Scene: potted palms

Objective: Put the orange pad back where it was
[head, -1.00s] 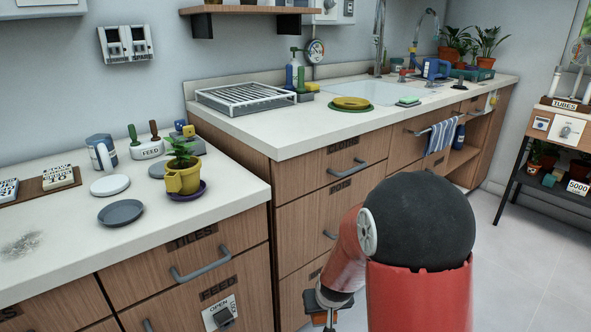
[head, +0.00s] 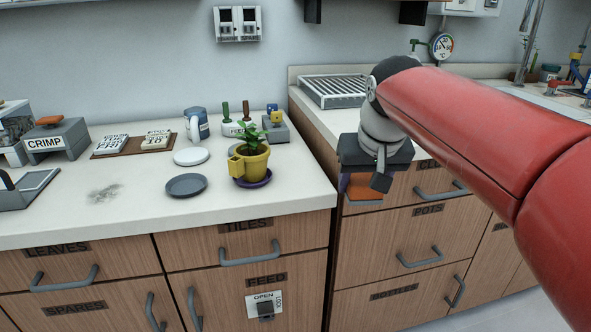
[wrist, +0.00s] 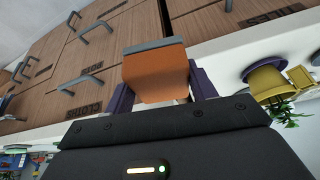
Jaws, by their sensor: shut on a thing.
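The orange pad (head: 363,190), with a grey layer along one edge, is held in my gripper (head: 363,184). In the wrist view the pad (wrist: 155,76) sits between the two purple fingers of my gripper (wrist: 162,88), which are shut on its sides. In the head view my gripper hangs near the counter's front edge, in front of the drawers of the right-hand cabinet and right of the potted palm. The pad looks clear of the counter and drawer fronts. I cannot tell which spot the pad came from.
A yellow pot with a palm (head: 250,163) stands on a purple saucer (head: 254,182) near the left counter's right end. A grey plate (head: 186,185) and white plate (head: 191,156) lie left of it. A drying rack (head: 333,90) is behind. Drawer handles (head: 419,258) stick out.

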